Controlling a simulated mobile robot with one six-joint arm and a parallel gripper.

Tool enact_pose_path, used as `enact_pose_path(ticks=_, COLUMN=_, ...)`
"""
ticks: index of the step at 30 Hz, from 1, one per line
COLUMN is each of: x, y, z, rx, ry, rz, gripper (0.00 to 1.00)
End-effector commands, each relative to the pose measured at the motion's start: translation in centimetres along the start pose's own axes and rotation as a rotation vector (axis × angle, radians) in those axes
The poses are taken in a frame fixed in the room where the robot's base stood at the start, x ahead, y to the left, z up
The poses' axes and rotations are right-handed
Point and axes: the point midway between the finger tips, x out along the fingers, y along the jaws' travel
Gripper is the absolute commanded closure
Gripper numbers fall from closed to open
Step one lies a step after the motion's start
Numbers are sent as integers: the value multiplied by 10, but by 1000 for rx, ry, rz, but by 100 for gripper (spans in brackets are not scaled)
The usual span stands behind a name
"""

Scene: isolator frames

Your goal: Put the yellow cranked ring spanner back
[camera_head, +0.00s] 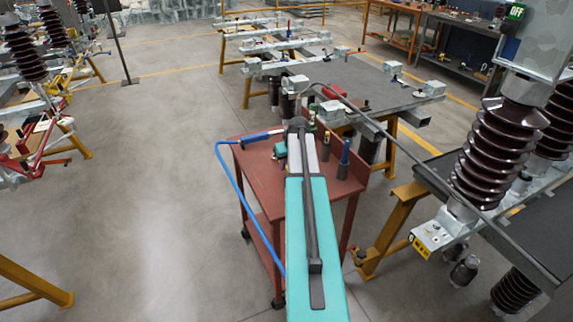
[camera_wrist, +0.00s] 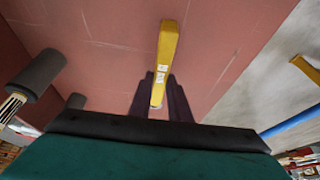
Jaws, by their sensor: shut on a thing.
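The yellow cranked ring spanner (camera_wrist: 170,38) shows in the wrist view as a yellow bar with small white labels. My gripper (camera_wrist: 161,77) has its dark fingers on either side of the near part of the spanner and is shut on it. The spanner extends away from me over a red surface (camera_wrist: 95,45); I cannot tell whether it touches it. Its near end is partly hidden by the gripper. In the head view my arm covers the gripper, and I cannot make out the spanner there.
The red trolley (camera_head: 262,180) stands under my arm, with dark cylindrical holders, a blue-topped one (camera_head: 344,160) among them. In the wrist view a grey cylinder (camera_wrist: 36,74) is at the left. A trestle table (camera_head: 365,85) and ribbed insulators (camera_head: 500,150) stand beyond and right.

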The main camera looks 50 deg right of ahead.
Motion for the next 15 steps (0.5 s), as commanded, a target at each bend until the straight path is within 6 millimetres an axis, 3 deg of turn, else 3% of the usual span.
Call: enact_pose_path(ticks=15, x=7, y=0, z=3, rx=0, ry=1, rz=0, gripper=100)
